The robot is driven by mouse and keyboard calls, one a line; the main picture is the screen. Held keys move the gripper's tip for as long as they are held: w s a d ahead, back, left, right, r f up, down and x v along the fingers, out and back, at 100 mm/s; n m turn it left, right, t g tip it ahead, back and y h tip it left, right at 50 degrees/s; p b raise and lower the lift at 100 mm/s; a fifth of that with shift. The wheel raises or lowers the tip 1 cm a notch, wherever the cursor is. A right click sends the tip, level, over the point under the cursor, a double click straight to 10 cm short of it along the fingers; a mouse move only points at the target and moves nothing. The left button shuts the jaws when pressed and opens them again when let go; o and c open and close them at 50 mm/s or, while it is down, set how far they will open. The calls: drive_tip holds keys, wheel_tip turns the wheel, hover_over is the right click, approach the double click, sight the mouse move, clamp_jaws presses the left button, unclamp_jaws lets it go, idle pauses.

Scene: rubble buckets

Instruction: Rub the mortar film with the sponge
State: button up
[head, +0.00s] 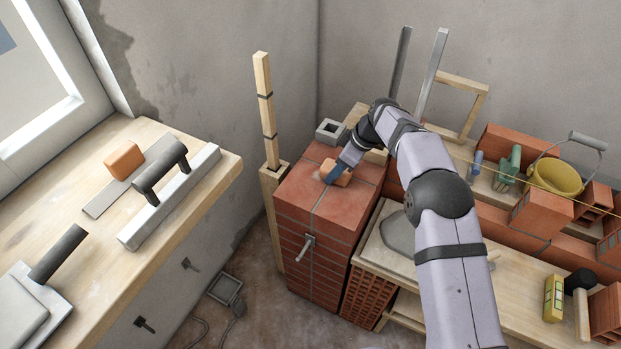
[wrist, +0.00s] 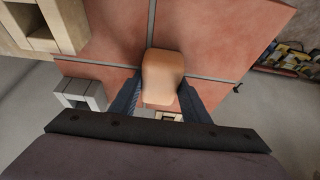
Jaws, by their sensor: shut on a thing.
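My gripper (head: 336,174) is over the top of the red brick pier (head: 310,205), shut on an orange sponge (head: 343,181). In the wrist view the sponge (wrist: 162,77) sits between my two dark fingers (wrist: 160,98), over the mortar joints of the brick top (wrist: 210,45). It looks down at the brick surface; whether it touches cannot be told for sure. A faint pale patch, perhaps the mortar film (head: 322,175), shows beside the sponge in the head view. The rest of it is hidden.
A second orange sponge-like block (head: 124,160) and a float with a dark handle (head: 165,190) lie on the left bench. A tall wooden post (head: 265,110) stands left of the pier. A grey hollow block (head: 330,131) is behind it. A yellow bucket (head: 553,180) stands at right.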

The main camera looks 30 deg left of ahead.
drive_tip(key=shift+w+d+f, duration=0.15)
drive_tip(key=shift+f, duration=0.05)
drive_tip(key=shift+r+p, duration=0.4)
drive_tip(key=shift+r, duration=0.4)
drive_tip(key=shift+s+a+b, duration=0.2)
drive_tip(key=shift+s+b, duration=0.1)
drive_tip(key=shift+s, duration=0.75)
drive_tip(key=shift+s+d, duration=0.1)
drive_tip(key=shift+s, duration=1.1)
